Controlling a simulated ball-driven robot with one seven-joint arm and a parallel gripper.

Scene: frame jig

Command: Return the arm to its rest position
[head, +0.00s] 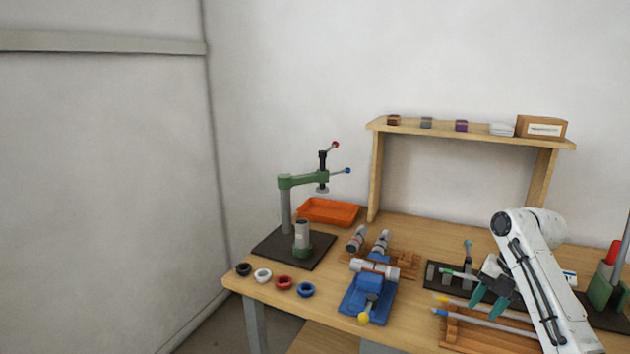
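My white arm reaches in from the lower right of the head view. My gripper (489,307) has green fingers and hangs over the right part of the workbench (410,334). The fingers appear spread apart, with nothing visible between them. It is in front of a dark jig plate (434,280) with green and grey posts, and above the far end of a wooden rack (462,335) of rods. My arm hides part of the bench on the right.
A green press (302,181) on a dark base stands at the left, with an orange tray (330,211) behind it. Several coloured rings (284,282) lie along the front left edge. A blue vise (368,294) is mid-bench. A shelf (470,133) and a red-topped green tool (605,286) stand behind and right.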

